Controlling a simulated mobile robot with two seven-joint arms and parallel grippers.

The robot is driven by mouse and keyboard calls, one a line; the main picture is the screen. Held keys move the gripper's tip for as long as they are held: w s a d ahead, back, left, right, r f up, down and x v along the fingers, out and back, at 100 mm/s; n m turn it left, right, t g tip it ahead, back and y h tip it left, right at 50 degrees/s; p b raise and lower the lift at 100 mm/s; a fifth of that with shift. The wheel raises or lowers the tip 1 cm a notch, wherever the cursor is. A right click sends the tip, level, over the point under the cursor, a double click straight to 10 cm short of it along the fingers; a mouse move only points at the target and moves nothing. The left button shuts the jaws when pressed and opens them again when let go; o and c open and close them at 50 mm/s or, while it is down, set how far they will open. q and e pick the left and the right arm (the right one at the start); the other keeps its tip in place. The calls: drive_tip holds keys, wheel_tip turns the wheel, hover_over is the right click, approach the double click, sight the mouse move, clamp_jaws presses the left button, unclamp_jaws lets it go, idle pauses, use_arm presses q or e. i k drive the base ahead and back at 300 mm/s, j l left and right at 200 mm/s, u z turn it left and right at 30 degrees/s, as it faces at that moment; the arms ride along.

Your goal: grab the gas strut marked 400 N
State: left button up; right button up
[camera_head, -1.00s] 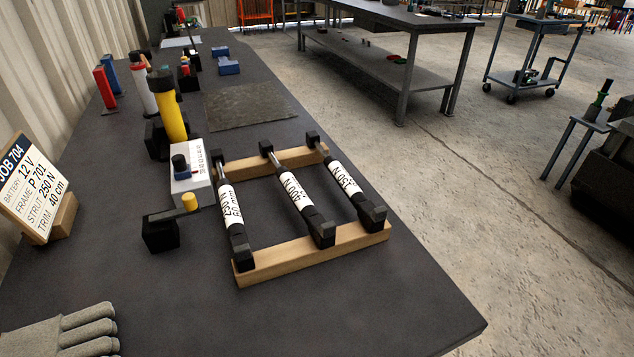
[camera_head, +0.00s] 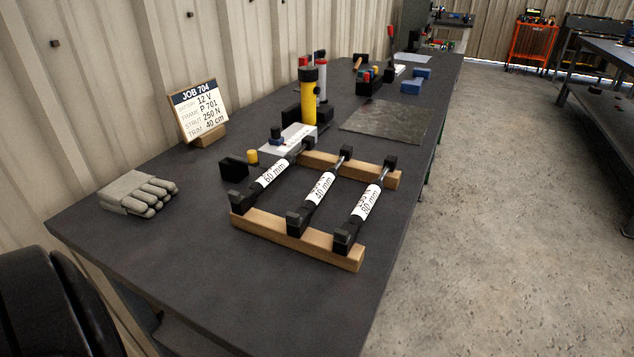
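Three gas struts lie side by side across a wooden rack (camera_head: 340,254) on the dark workbench, each with a white label and black end fittings. The middle strut (camera_head: 320,190) appears to be the one marked 400 N, as its label read a second ago. Its force marking is too small to read surely now. The left strut (camera_head: 270,176) and the right strut (camera_head: 365,204) lie on either side, with force markings unclear now. No gripper shows in this view.
A job card (camera_head: 201,112) reading strut 250 N stands at the back left, with grey gloves (camera_head: 140,193) in front. Floor is clear right of the bench.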

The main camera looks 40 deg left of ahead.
sight(306, 210)
drive_tip(key=l+u, duration=0.1)
drive_tip(key=u, duration=0.35)
drive_tip(key=l+u, duration=0.15)
drive_tip(key=u, duration=0.35)
drive_tip(key=l+u, duration=0.1)
drive_tip(key=u, duration=0.35)
drive_tip(key=i+l+u, duration=0.2)
drive_tip(key=l, duration=0.2)
drive_tip(key=l+u, duration=0.2)
drive_tip(key=l, duration=0.15)
